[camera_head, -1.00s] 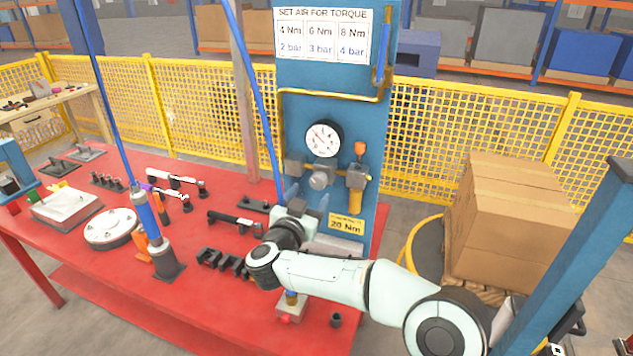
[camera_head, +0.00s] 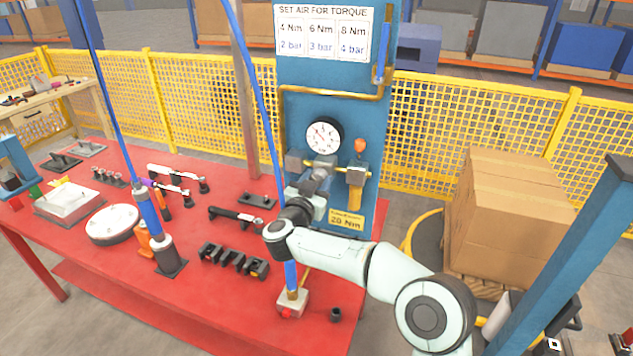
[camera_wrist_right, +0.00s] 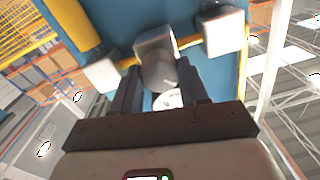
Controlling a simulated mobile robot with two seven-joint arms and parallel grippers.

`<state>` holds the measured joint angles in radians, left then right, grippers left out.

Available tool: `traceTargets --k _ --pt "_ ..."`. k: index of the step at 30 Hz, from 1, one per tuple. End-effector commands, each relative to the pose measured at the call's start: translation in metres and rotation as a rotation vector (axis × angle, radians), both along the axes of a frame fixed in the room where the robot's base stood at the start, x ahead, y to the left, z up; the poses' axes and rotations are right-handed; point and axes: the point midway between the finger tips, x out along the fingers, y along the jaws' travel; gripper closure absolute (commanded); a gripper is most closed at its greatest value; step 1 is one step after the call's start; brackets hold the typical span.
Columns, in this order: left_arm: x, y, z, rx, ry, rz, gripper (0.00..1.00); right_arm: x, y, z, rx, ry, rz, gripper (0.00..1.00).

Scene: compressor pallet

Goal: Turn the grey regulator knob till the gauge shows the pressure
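The grey regulator knob sits below the round white gauge (camera_head: 323,137) on the blue panel. My right gripper (camera_head: 319,178) is in front of the regulator and hides much of the knob in the head view. In the right wrist view the knob (camera_wrist_right: 156,58) shows between the dark fingertips of my right gripper (camera_wrist_right: 158,72), which are apart on either side of its near part. I cannot tell whether they touch it. The gauge (camera_wrist_right: 168,99) shows partly behind the fingers. Its needle slants, but the reading is too small to tell. My left gripper is out of view.
A chart (camera_head: 323,33) pairs 4, 6 and 8 Nm with 2, 3 and 4 bar. A yellow label (camera_head: 346,221) seems to read 20 Nm. An orange-topped valve (camera_head: 359,150) is right of the regulator. A blue hose (camera_head: 256,100) hangs close to the left.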

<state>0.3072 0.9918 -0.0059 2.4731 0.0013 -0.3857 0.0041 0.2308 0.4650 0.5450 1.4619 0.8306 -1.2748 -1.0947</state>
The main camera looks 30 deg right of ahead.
Motion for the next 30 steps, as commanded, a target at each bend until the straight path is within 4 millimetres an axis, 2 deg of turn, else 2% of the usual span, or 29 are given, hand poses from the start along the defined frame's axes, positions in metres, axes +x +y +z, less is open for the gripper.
traceTargets --k 13,30 --pt "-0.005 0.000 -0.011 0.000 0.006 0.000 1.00 -0.001 0.000 -0.001 0.084 -0.102 0.000 0.86" --pt "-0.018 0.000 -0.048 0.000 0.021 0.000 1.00 -0.001 0.000 -0.003 0.422 -0.497 0.001 0.86"
